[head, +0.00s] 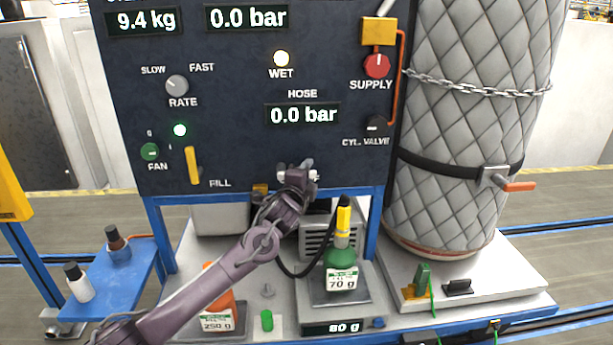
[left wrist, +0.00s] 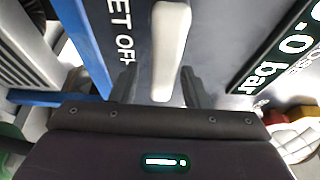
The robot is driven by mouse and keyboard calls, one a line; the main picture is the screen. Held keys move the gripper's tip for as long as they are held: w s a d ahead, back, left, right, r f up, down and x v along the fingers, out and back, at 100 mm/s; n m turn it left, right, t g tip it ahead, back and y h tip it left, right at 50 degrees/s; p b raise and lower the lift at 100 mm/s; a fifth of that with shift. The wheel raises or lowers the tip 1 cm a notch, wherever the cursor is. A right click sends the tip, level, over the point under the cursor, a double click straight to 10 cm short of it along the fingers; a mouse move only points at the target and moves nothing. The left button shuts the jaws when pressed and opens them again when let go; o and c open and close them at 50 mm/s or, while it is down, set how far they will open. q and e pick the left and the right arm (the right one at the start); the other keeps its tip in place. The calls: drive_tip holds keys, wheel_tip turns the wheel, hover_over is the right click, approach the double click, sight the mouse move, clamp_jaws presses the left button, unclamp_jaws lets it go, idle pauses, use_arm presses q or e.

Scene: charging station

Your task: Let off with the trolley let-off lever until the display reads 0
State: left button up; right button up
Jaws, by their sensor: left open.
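The white let-off lever (left wrist: 169,45) shows in the left wrist view beside the "LET OFF" lettering on the dark panel. My left gripper (left wrist: 160,88) is open, with a finger on each side of the lever's near end; I cannot tell whether they touch it. In the head view my left gripper (head: 303,176) is at the panel's lower edge and mostly hides the lever. The hose display (head: 302,115) reads 0.0 bar, and the upper pressure display (head: 246,17) also reads 0.0 bar. My right gripper is not in view.
A green cylinder (head: 341,276) with a black hose stands on a scale (head: 343,327) reading 80 g, right of my arm. A quilted grey tank (head: 465,120) is chained at the right. A yellow fill lever (head: 193,165) sits left of the gripper. Bottles stand on a blue shelf (head: 115,285).

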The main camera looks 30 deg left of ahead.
use_arm(q)
drive_tip(key=shift+s, duration=0.1)
drive_tip(key=shift+s+f, duration=0.1)
drive_tip(key=shift+s, duration=0.2)
drive_tip(key=s+d+b, duration=0.1)
drive_tip(key=s+b, duration=0.2)
drive_tip(key=s, duration=0.4)
drive_tip(key=shift+d, duration=0.1)
